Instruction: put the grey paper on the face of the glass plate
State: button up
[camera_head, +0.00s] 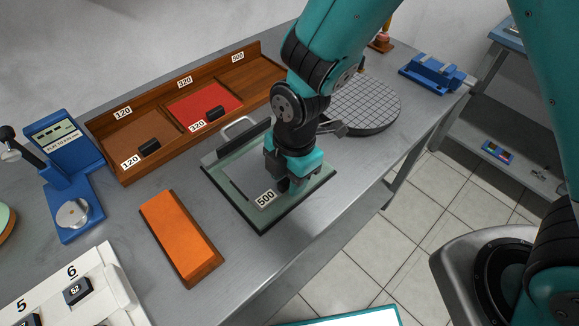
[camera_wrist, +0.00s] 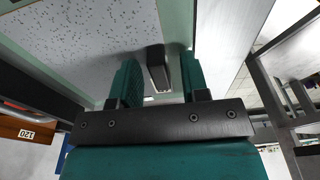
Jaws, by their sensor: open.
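The grey paper (camera_head: 241,178), a speckled sheet with a 500 label, lies on the face of the greenish glass plate (camera_head: 222,189), which has a dark edge. In the wrist view the paper (camera_wrist: 80,30) looks flat, and pale green glass (camera_wrist: 176,55) shows beside it. My gripper (camera_head: 286,182) is low over the right part of the paper. Its jaws (camera_wrist: 160,80) are open, with the paper's dark grip block (camera_wrist: 157,70) between them and apparently free of both fingers. My gripper hides the block and part of the paper in the head view.
A wooden rack (camera_head: 122,172) behind holds brown and red sheets with dark grips; its 500 bay looks empty. A metal handle (camera_head: 238,127) stands behind the plate. An orange block (camera_head: 178,232) lies left, a round gridded plate (camera_head: 362,103) right. The table's front edge is close.

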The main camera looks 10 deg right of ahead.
notch_tip(320, 180, up, 11)
jog(key=d, duration=0.1)
jog(key=s+d+r+m+y, duration=0.3)
jog(key=s+d+r+m, duration=0.6)
jog(key=m, duration=0.8)
jog(key=shift+s+r+m+t+b, duration=0.4)
jog(key=shift+s+r+b, duration=0.05)
jog(key=shift+s+r, duration=0.25)
jog(key=shift+c, duration=0.5)
